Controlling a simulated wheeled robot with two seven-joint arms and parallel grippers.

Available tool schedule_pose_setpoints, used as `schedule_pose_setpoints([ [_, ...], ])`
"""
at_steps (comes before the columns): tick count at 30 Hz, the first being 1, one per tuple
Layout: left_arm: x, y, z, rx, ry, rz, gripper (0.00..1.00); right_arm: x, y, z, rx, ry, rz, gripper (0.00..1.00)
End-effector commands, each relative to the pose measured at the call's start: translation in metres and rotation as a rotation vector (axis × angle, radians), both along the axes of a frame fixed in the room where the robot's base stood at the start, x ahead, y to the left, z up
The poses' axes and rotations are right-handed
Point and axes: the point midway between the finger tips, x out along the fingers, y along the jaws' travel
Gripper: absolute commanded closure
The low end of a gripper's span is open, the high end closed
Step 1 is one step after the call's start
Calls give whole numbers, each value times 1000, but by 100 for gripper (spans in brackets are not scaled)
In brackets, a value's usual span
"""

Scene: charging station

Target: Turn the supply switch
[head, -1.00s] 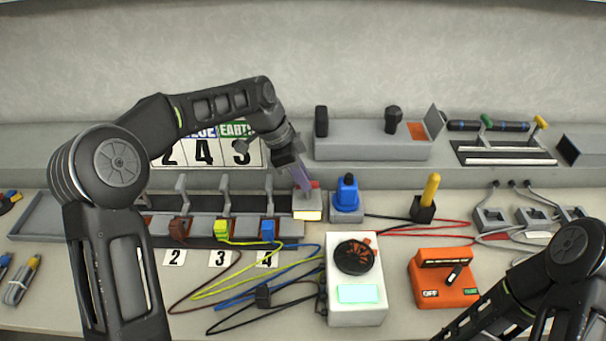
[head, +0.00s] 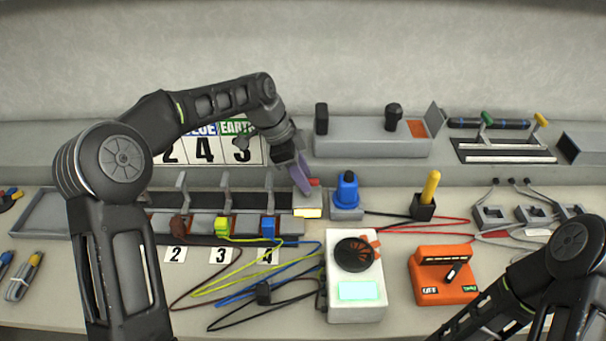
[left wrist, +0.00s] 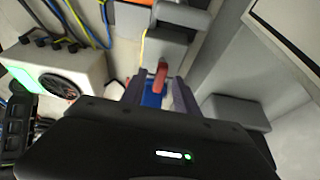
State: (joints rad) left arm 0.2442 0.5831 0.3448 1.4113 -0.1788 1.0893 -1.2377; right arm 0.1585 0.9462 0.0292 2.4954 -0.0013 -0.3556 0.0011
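A grey switch block with a pale yellow front strip (head: 308,213) stands at the right end of the row of plugs. Its small red handle (head: 314,182) sticks up and also shows in the left wrist view (left wrist: 160,75). I take this to be the supply switch, though no label on it is readable. My left gripper (head: 304,182) reaches down to it from the left. In the left wrist view its two fingers (left wrist: 159,82) stand apart on either side of the red handle, with gaps visible. My right gripper is out of view; only its arm shows at the lower right.
A blue knob (head: 346,190) stands close to the right of the block. In front are a white box with a black dial (head: 355,292) and an orange switch box (head: 440,278). Coloured wires (head: 240,278) cross the table. A grey shelf unit (head: 370,148) stands behind.

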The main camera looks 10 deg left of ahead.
Motion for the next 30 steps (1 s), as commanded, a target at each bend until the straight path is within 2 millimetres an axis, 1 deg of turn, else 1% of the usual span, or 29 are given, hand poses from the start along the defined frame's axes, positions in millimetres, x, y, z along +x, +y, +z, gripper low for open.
schedule_pose_setpoints([
  [5, 0, 0, 1, 0, 0, 1, 64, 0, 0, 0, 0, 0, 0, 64],
  [8, 0, 3, 6, -1, -2, 2, 64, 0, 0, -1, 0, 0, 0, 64],
  [11, -1, 7, 17, 0, -3, 2, 64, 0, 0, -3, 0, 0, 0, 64],
  [18, -4, 22, 54, 1, -4, 2, 64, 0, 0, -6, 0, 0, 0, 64],
  [22, -6, 27, 67, 0, -1, 0, 64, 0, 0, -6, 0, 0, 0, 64],
  [25, -7, 29, 72, -1, 0, 0, 64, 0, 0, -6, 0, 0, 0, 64],
  [30, -7, 29, 72, 0, 1, 0, 64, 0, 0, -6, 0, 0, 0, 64],
])
